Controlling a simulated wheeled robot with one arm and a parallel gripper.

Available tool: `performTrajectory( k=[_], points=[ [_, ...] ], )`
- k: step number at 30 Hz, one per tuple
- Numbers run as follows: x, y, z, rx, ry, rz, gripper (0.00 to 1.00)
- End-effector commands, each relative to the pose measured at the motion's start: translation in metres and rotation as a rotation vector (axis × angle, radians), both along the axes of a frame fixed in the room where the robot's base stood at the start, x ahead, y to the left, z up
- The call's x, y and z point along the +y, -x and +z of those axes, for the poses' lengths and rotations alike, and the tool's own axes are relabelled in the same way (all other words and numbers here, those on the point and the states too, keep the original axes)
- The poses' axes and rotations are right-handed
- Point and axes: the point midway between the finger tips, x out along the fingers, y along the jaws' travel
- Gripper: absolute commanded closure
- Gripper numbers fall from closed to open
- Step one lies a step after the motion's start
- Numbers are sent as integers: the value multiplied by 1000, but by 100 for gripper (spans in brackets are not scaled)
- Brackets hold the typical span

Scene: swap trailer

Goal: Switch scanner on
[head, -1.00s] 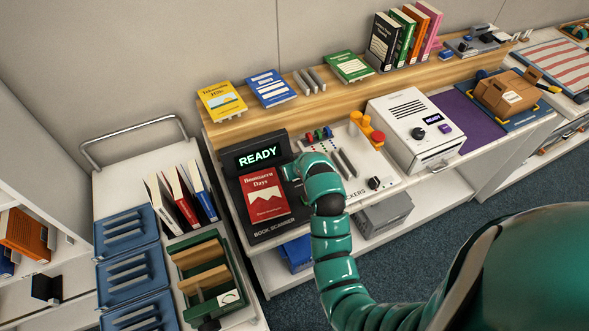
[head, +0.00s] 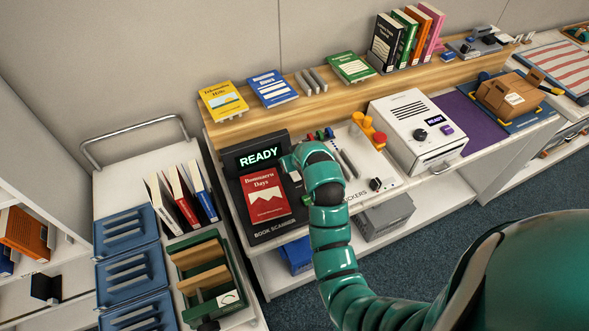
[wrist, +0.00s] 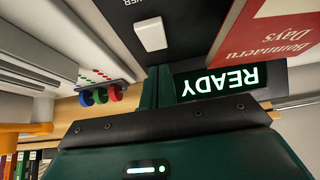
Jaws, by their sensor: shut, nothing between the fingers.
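The book scanner (head: 273,233) is a black unit on the bench. A red book, Bonnaeru Days (head: 266,194), lies on the scanner bed. In the wrist view a white rectangular switch (wrist: 150,34) sits on the black panel beside partly cut-off lettering ending in "WER". My gripper (head: 289,163) is shut and empty at the scanner's right side, close to the screen. Its dark green fingers (wrist: 158,87) point toward the switch; I cannot tell whether they touch anything.
Right of the scanner is a white panel (head: 391,178) with coloured pegs and knobs, then a white machine (head: 413,131). A wooden shelf (head: 322,98) with books runs behind. A trolley (head: 137,180) with blue trays and upright books stands left.

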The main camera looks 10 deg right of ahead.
Motion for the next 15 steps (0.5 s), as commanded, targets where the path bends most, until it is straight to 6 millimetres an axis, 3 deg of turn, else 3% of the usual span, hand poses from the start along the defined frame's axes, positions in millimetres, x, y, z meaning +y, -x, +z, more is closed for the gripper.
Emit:
performTrajectory(
  k=[2, 12, 15],
  points=[
    [0, -7, 20, -9, 1, 0, 100],
    [-6, 22, 55, -14, 0, -1, 100],
    [-9, 35, 82, -13, 0, -2, 100]
  ],
)
